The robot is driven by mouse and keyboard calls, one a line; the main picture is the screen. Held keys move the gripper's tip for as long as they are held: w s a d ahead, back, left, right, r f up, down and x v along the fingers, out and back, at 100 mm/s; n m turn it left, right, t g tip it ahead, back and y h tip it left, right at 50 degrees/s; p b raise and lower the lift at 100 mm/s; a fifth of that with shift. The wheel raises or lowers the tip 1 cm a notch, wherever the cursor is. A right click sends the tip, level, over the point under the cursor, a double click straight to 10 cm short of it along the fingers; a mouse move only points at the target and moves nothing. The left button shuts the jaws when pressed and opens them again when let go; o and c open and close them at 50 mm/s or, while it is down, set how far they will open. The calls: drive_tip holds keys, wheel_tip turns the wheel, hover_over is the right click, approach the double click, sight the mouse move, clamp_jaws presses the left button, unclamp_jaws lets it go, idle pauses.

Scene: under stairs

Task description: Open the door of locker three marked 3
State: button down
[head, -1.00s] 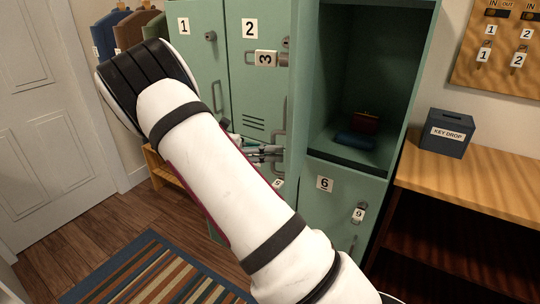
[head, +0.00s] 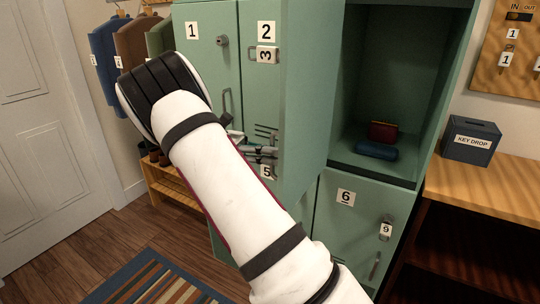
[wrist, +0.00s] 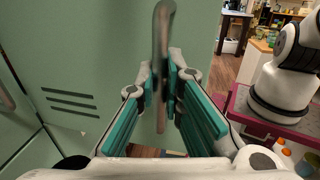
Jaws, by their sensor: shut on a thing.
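The green door of locker three (head: 312,100) stands open, swung out toward the left. Its inner face shows in the head view. A key tag marked 3 (head: 265,55) hangs sideways at its free edge, in front of locker two. My gripper (head: 268,153) is on the outer side of this door, partly hidden by my arm. In the wrist view my gripper's teal fingers (wrist: 163,85) are shut on the door's upright grey handle (wrist: 163,45). The open locker compartment (head: 385,55) holds a red purse (head: 383,131) and a blue rolled item (head: 376,150).
Closed lockers marked 1 (head: 192,31) and 2 (head: 266,31) stand behind the door on the left. Locker 6 (head: 345,197) is closed below, with a key tag 9. A wooden counter with a key drop box (head: 472,140) is at right. A striped rug (head: 150,285) lies on the floor.

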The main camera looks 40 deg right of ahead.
drive_tip(key=shift+d, duration=0.15)
drive_tip(key=c, duration=2)
unclamp_jaws()
drive_tip(key=shift+d, duration=0.1)
drive_tip(key=shift+o, duration=0.2)
drive_tip(key=v, duration=0.7)
drive_tip(key=shift+w+a, duration=0.25)
